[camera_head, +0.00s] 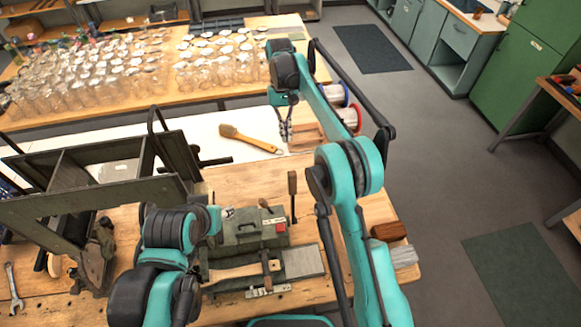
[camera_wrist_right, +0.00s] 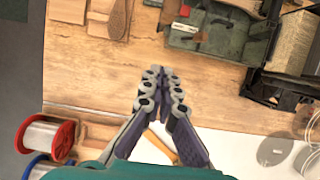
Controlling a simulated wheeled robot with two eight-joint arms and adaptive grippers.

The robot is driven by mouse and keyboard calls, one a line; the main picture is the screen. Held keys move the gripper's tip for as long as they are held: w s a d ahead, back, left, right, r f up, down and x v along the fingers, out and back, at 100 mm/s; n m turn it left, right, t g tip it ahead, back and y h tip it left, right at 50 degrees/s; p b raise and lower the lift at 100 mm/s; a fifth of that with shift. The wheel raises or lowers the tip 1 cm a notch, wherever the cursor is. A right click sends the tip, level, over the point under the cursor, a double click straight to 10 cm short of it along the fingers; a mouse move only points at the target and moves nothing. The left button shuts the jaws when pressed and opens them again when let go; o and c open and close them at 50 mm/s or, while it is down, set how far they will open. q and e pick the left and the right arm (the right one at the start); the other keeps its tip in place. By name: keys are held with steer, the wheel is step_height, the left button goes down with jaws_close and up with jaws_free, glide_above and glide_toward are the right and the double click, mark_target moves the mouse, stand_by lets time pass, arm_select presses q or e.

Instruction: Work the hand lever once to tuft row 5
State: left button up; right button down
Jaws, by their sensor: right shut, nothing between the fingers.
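The green tufting machine (camera_head: 250,232) with a red switch stands on the wooden bench; it also shows at the top of the right wrist view (camera_wrist_right: 225,32). Its hand lever (camera_head: 292,196), with a brown wooden grip, stands about upright at the machine's right side. A wooden brush blank (camera_head: 243,272) lies at the machine's front, partly hidden by my left arm. My right gripper (camera_head: 286,132) is shut and empty, beyond the lever and apart from it. In the right wrist view its fingertips (camera_wrist_right: 162,78) meet over the bench. My left arm shows, but its gripper does not.
A finished brush (camera_head: 248,138) lies on the white strip left of my right gripper. Wire spools (camera_head: 347,105) stand to the right. A dark metal frame (camera_head: 90,190) fills the left side. Wooden blocks (camera_head: 389,231) sit at the bench's right edge. Many glass jars (camera_head: 130,70) stand behind.

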arm_select(q)
steer(key=shift+f+b, duration=0.35)
arm_select(e)
steer(key=s+d+f, duration=0.1)
steer(key=s+f, duration=0.6)
steer(key=f, duration=0.2)
steer(key=shift+d, duration=0.25)
steer(key=shift+s, duration=0.15)
